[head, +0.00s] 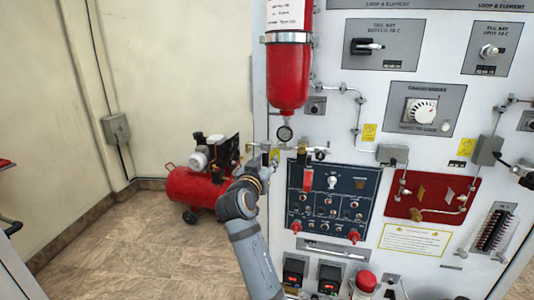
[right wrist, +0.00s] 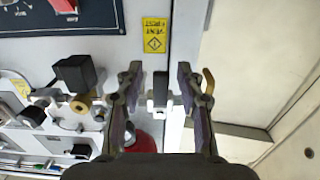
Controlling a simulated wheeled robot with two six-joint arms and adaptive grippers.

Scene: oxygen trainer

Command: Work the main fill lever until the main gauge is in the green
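The red cylinder (head: 288,75) hangs on the white panel, with a small round gauge (head: 284,134) under it. The gauge's reading is too small to make out. My right gripper (head: 266,158) is at the panel's left edge, just below and left of the gauge. In the right wrist view my right gripper (right wrist: 160,88) is open. A small lever with a black handle and white base (right wrist: 161,90) shows between its fingers, with a gap on each side. I cannot tell for sure that this is the main fill lever. My left gripper is out of view.
A red compressor (head: 195,187) stands on the floor left of my right arm. A dark blue switch panel (head: 333,205) is right of the gripper. In the right wrist view a black block with a brass fitting (right wrist: 80,75) and a brass hook (right wrist: 208,82) are near the fingers.

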